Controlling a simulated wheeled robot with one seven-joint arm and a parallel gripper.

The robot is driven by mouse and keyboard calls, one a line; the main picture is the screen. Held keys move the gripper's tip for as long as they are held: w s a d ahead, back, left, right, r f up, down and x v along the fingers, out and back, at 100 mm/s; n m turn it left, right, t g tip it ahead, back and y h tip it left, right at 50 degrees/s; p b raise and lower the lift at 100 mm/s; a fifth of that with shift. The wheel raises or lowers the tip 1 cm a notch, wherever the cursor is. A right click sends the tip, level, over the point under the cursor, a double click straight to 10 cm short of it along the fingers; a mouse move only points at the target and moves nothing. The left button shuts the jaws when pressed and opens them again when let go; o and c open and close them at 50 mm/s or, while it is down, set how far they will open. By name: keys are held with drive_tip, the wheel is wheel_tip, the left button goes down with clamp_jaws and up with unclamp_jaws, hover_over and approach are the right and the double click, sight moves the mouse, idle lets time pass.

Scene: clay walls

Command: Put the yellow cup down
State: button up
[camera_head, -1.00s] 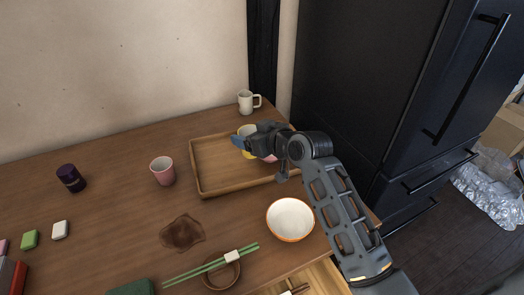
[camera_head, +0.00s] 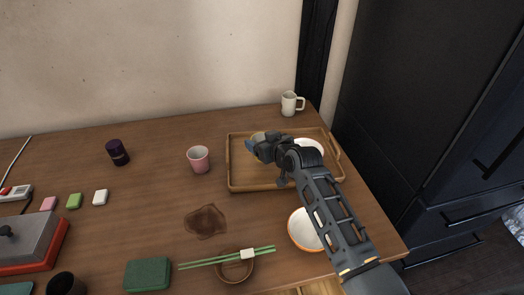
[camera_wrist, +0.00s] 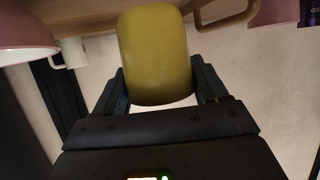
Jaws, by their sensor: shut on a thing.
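The yellow cup (camera_wrist: 155,55) fills the middle of the wrist view, between the two fingers of my gripper (camera_wrist: 160,90), which is shut on it. In the head view my gripper (camera_head: 254,150) is over the left part of the wooden tray (camera_head: 262,186) and hides most of the cup. Whether the cup touches the tray is hidden. A bowl (camera_head: 310,146), pale inside, sits in the tray's right part behind my wrist. Its pink outside shows in the wrist view (camera_wrist: 25,35).
A pink cup (camera_head: 199,160) stands left of the tray and a white mug (camera_head: 291,104) behind it. An orange-rimmed bowl (camera_head: 303,230) is in front, partly behind my arm. A brown spill (camera_head: 206,221) and green chopsticks (camera_head: 215,261) lie front left. A dark fridge (camera_head: 425,110) stands at right.

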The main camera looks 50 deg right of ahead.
drive_tip(key=shift+w+f, duration=0.1)
drive_tip(key=shift+f, duration=1.95)
drive_tip(key=shift+f, duration=0.2)
drive_tip(key=o, duration=1.1)
drive_tip(key=shift+r, duration=0.15)
drive_tip(key=shift+r, duration=0.15)
drive_tip(key=v, duration=0.7)
drive_tip(key=shift+s, duration=0.25)
